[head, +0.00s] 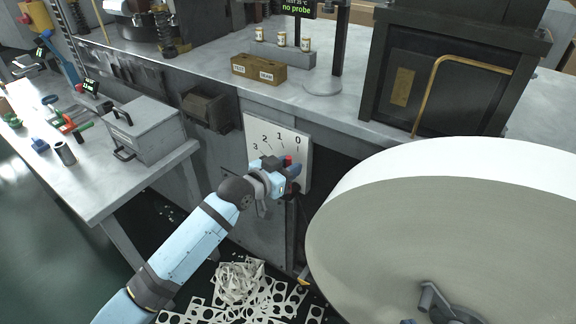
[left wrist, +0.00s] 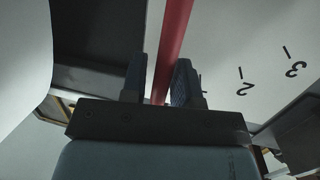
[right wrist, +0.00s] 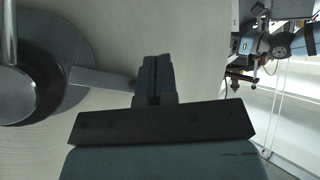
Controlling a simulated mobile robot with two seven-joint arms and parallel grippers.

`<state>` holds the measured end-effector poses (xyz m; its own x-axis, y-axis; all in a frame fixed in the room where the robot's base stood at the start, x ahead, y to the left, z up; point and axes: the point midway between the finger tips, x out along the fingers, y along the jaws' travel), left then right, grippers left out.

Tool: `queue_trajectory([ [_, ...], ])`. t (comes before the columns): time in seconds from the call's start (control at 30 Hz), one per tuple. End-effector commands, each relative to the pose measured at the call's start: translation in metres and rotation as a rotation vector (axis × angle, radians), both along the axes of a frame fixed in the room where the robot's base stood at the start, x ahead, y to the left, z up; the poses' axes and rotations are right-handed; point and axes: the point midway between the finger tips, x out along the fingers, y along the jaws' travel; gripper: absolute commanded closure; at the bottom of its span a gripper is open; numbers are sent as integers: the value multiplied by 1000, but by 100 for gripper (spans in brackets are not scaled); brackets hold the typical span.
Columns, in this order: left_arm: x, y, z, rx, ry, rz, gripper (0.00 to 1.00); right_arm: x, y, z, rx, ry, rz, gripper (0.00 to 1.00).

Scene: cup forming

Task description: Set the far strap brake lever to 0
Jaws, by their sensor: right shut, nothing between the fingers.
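The dial plate (head: 309,165) on the bench front carries the marks 3, 2, 1 and 0 from left to right. The red end of the brake lever (head: 288,160) shows just below the 1 and 0 marks. My left gripper (head: 292,168) is at the lever, in front of the plate. In the left wrist view the red lever (left wrist: 172,45) passes between the two fingers (left wrist: 160,80), with a narrow gap beside it; contact is not clear. My right gripper (right wrist: 155,62) is shut and empty, in front of a large pale round surface. The lever's lower part is hidden.
A large pale roll (head: 400,225) fills the right front, close to the dial plate. Punched scrap sheet (head: 240,280) lies on the floor below my left arm. A side table with a grey box (head: 145,130) stands at left.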

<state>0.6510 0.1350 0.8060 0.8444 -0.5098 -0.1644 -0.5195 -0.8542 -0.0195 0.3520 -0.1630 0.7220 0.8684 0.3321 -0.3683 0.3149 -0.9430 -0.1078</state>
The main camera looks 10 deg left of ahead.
Motion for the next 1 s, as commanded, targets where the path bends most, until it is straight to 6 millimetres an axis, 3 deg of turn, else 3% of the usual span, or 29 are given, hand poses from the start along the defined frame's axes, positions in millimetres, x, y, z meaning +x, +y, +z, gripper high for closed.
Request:
queue_trajectory([
  [0.47, -9, 7, 2, -3, 3, 2, 58, 0, -1, 3, -5, 4, 0, 100],
  [0.73, -58, 36, 12, 0, 4, 0, 58, -10, -8, -12, -44, 83, -8, 100],
  [1.0, -102, 62, 21, -1, 3, 0, 58, -10, -9, -14, -51, 95, -16, 100],
])
